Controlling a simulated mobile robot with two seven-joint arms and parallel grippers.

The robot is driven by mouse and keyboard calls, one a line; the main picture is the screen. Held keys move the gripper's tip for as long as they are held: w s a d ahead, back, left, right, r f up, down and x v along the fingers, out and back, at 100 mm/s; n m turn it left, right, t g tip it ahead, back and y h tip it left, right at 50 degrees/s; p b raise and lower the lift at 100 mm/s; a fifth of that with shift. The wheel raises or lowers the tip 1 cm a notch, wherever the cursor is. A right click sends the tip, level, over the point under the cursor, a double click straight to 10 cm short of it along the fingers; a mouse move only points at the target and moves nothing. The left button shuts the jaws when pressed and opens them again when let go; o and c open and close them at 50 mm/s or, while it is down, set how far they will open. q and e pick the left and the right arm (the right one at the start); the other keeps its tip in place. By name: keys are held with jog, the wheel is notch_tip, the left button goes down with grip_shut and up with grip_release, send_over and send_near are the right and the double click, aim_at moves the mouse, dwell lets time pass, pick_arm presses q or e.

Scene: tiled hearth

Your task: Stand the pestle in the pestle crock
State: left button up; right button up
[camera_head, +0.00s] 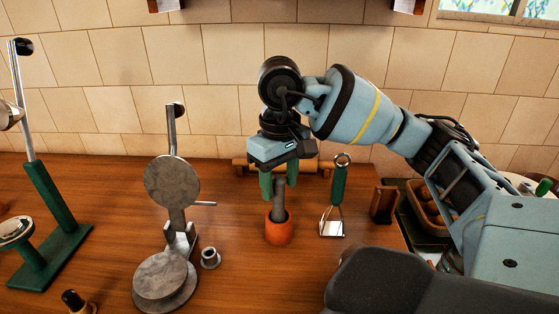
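The pestle (279,190) is grey and stands nearly upright, leaning a little. Its lower end is inside the mouth of the orange-red pestle crock (279,232), which stands on the wooden counter; how deep it reaches is hidden by the crock wall. My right gripper (279,188) points straight down above the crock, with one green finger on each side of the pestle's upper part. Whether both fingers press on the pestle or stand slightly apart from it is not clear. My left gripper is not in view.
Left of the crock are a metal press (172,190) with round plates and a small metal cup (210,258). A green-handled tool (339,190) stands close on the right, near a wooden block (384,204). A green stand (50,220) is far left. A tiled wall rises behind.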

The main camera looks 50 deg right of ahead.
notch_tip(320, 180, up, 7)
jog(key=shift+r+p, duration=0.1)
jog(key=shift+p, duration=1)
jog(key=shift+r, duration=0.3)
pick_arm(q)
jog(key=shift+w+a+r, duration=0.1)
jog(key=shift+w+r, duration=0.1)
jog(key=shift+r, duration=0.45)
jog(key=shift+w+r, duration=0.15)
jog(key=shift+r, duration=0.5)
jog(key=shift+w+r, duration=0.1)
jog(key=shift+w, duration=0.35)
